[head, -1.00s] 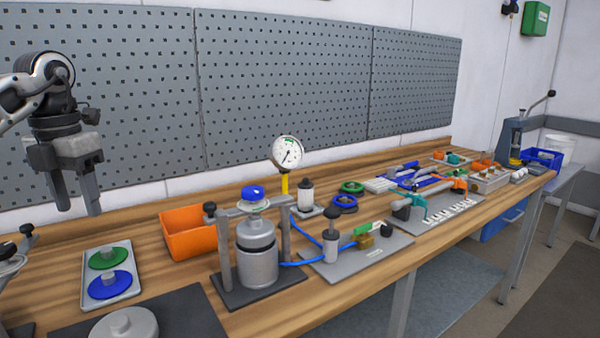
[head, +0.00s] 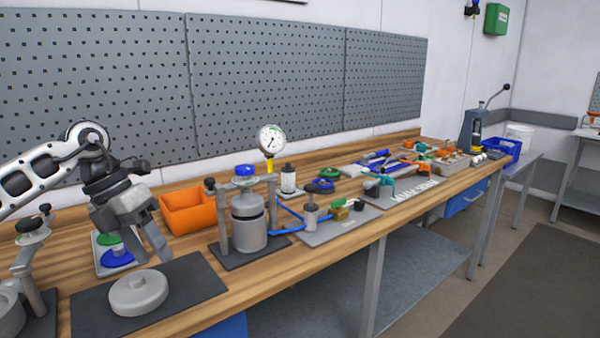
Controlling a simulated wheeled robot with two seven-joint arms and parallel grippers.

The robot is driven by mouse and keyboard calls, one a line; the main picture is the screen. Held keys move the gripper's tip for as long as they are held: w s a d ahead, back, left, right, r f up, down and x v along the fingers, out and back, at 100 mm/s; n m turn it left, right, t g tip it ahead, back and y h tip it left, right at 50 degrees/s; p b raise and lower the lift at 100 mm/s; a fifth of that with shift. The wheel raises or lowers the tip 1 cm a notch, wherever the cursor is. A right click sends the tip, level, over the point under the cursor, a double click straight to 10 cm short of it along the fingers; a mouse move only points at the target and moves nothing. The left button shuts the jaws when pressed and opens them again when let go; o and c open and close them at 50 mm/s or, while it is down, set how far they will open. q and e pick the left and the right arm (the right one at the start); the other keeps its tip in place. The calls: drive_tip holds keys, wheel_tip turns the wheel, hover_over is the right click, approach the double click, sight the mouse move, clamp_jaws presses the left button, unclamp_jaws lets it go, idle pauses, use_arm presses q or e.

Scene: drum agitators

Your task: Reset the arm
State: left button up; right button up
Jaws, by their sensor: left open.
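My left arm comes in from the left, and its left gripper (head: 150,252) points down over the workbench (head: 190,325). The gripper is open, with nothing seen between its fingers. It hangs in front of a light tray (head: 103,270) that holds a green disc (head: 108,238) and a blue disc (head: 117,258), and hides part of them. A round grey lid (head: 138,293) with a small knob lies on a dark mat (head: 195,285) just below the fingertips. I cannot tell whether they touch it. My right gripper is not in view.
An orange bin (head: 188,211) stands close behind the gripper. A grey metal canister (head: 248,222) in a clamp frame stands to the right, with a dial gauge (head: 271,140) and blue hose behind. Several tools lie farther right. A pegboard (head: 250,90) backs the bench.

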use_arm(q)
drive_tip(key=s+d+f+n+t+h, duration=0.1)
drive_tip(key=s+d+f+n+h, duration=0.1)
drive_tip(key=d+h, duration=0.5)
drive_tip(key=s+d+f+n+t+h, duration=0.1)
drive_tip(key=s+d+f+n+h, duration=0.15)
drive_tip(key=d, duration=0.75)
drive_tip(key=s+d+f+n+t+h, duration=0.1)
drive_tip(key=s+d+f+n+h, duration=0.15)
drive_tip(key=d+h, duration=0.5)
drive_tip(key=s+a+f+n+t+y, duration=0.1)
drive_tip(key=a+f+n+t+y, duration=0.2)
drive_tip(key=f+n+t+y, duration=0.6)
drive_tip(key=a+f+n+t+y, duration=0.2)
drive_tip(key=n+t+y, duration=0.15)
drive_tip(key=n, duration=0.85)
drive_tip(key=s+a+f+n+g+y, duration=0.2)
drive_tip(key=s+a+f+n+y, duration=0.1)
drive_tip(key=s+f, duration=0.4)
drive_tip(key=s+a+f+n+g+y, duration=0.3)
drive_tip(key=s+a+f+n, duration=0.1)
drive_tip(key=s+f+n, duration=0.2)
wheel_tip(320, 180, down, 3)
drive_tip(key=shift+s+a+r+g, duration=0.2)
drive_tip(key=shift+s+g, duration=0.15)
drive_tip(key=shift+s, duration=0.35)
